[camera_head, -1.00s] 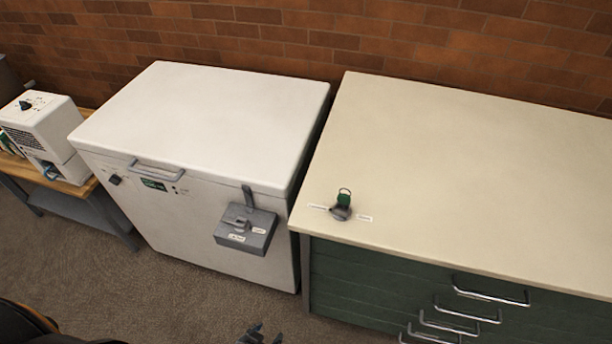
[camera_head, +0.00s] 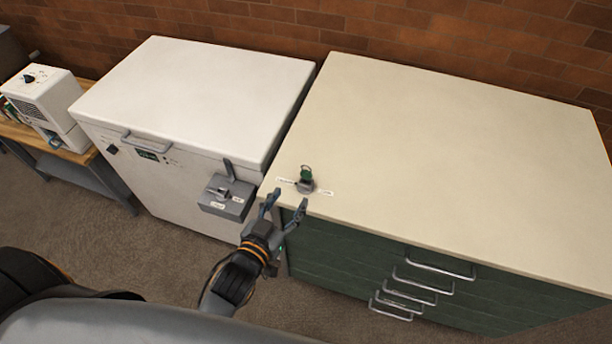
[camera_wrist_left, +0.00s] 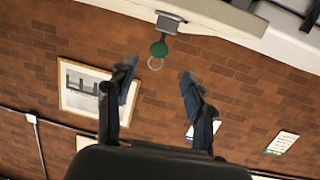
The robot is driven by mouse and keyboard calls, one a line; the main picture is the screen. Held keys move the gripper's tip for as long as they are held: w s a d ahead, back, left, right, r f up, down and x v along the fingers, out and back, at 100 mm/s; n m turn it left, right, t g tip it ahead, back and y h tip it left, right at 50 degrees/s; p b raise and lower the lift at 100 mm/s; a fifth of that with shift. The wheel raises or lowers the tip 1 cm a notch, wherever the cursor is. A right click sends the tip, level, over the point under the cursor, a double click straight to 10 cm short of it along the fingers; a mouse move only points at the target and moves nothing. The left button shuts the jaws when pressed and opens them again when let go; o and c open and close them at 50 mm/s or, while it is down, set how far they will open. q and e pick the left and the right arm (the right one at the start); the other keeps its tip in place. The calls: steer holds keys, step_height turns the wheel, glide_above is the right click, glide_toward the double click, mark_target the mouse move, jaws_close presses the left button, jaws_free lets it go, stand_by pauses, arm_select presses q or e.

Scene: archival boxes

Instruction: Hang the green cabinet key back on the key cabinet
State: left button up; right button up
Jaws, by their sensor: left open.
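The green key (camera_head: 306,172) with a metal ring stands in a grey lock (camera_head: 305,186) on the cream top of the green drawer cabinet (camera_head: 430,170), near its front left corner. My left gripper (camera_head: 284,206) is open and empty just in front of that corner, below and apart from the key. In the left wrist view the green key (camera_wrist_left: 159,49) and its ring show beyond the open left fingertips (camera_wrist_left: 158,82), roughly between them. I cannot make out a key cabinet in these views. My right gripper is not in view.
A white chest freezer (camera_head: 200,95) with a grey lock box (camera_head: 227,196) on its front stands close left of the drawer cabinet. Small labels lie beside the key's lock. A brick wall (camera_head: 420,25) runs behind. The cabinet top is otherwise clear. A framed picture (camera_wrist_left: 72,100) hangs on the wall.

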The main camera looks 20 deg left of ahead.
mark_target(305, 176)
arm_select(q)
steer(key=shift+b+x, duration=1.35)
steer(key=shift+x, duration=1.8)
steer(key=shift+b+x, duration=0.4)
steer(key=shift+x, duration=0.65)
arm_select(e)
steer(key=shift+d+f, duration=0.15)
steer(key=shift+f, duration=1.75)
arm_select(q)
steer(key=shift+d, duration=0.1)
steer(key=shift+c, duration=0.2)
steer(key=c, duration=1)
steer(key=shift+o, duration=0.2)
steer(key=shift+r+p, duration=1.35)
steer(key=shift+p, duration=0.05)
step_height(305, 176, up, 2)
steer(key=shift+r+p, duration=0.2)
steer(key=shift+p, duration=1)
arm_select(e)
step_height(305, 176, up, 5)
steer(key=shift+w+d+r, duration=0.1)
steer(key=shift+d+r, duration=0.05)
